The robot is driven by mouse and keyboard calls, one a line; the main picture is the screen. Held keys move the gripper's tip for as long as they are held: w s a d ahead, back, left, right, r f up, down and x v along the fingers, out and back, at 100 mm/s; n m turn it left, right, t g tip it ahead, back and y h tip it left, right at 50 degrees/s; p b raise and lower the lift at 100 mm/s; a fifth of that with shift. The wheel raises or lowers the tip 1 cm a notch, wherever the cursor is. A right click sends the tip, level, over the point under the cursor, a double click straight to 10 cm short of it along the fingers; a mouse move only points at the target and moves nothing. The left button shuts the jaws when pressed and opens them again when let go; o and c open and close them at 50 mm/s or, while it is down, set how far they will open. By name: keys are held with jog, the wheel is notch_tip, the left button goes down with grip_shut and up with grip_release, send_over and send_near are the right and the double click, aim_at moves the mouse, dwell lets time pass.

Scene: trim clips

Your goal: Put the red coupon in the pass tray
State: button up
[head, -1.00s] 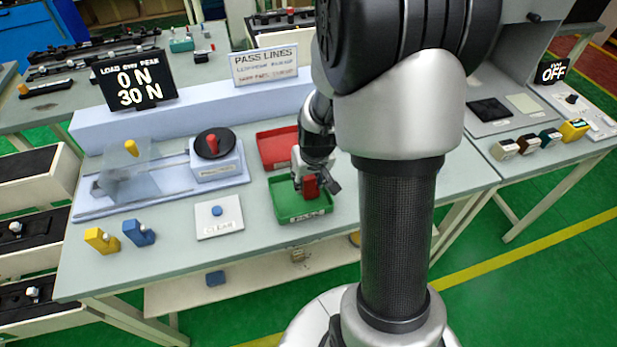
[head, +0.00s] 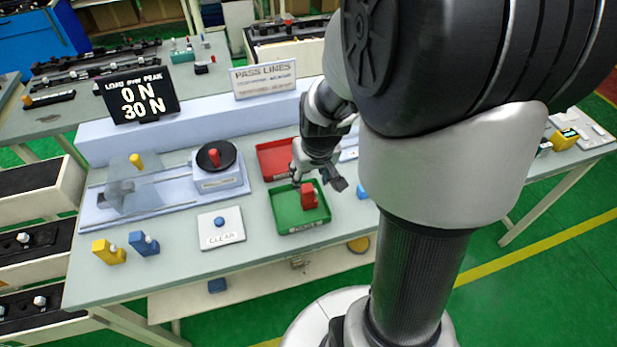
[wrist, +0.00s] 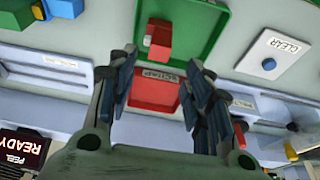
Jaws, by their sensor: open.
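The red coupon (head: 309,197) stands in the green tray (head: 287,217), toward its back right. The coupon (wrist: 160,42) also shows in the wrist view, with a paler end, inside the green tray (wrist: 210,32). The front label of the green tray is too small to read. My gripper (head: 322,181) is open just above and behind the coupon in the head view. In the wrist view my gripper (wrist: 160,70) has its two fingers spread wide with nothing between them, and the coupon lies beyond the tips.
A red tray (head: 275,160) sits right behind the green one. A white CLEAR pad (head: 221,236) with a blue button lies to the left. Yellow (head: 108,252) and blue (head: 144,243) coupons stand at the front left. A turntable fixture (head: 217,178) stands behind the pad.

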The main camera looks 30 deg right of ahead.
jog(key=s+a+r+n, duration=0.1)
jog(key=s+a+r, duration=0.5)
jog(key=r, duration=0.4)
jog(key=s+a+r+n+t+y, duration=0.1)
jog(key=s+a+r+n, duration=0.1)
jog(key=s+a+r, duration=0.3)
jog(key=s+a, duration=0.3)
jog(key=s, duration=0.2)
jog(key=shift+r, duration=0.35)
jog(key=shift+c, duration=0.2)
dwell(0.6)
